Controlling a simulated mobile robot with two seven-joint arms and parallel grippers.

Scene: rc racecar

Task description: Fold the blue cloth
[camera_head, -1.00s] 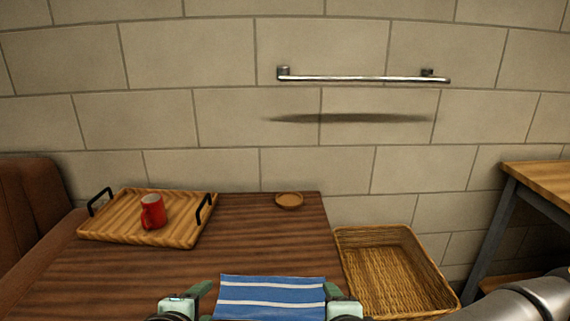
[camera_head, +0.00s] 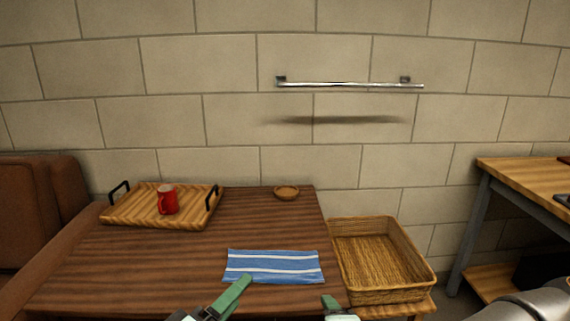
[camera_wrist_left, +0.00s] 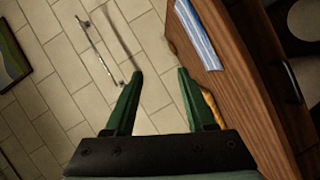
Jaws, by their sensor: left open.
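The blue cloth (camera_head: 274,266) with white stripes lies flat near the front edge of the wooden table. It also shows in the left wrist view (camera_wrist_left: 199,33), beyond the tip of the right-hand finger. My left gripper (camera_head: 243,282) shows as one green finger at the cloth's near left side, apart from it as far as I can tell. In the left wrist view its fingers (camera_wrist_left: 160,72) are spread and empty. My right gripper (camera_head: 330,302) shows only as a green tip at the bottom, near the cloth's right end; its jaw is mostly hidden.
A tray (camera_head: 122,214) with black handles holds a red mug (camera_head: 168,201) at the back left. A small brown bowl (camera_head: 287,193) is at the back of the table (camera_head: 255,215). A wicker basket (camera_head: 379,260) stands right of the table. A metal bar (camera_head: 350,85) is on the wall.

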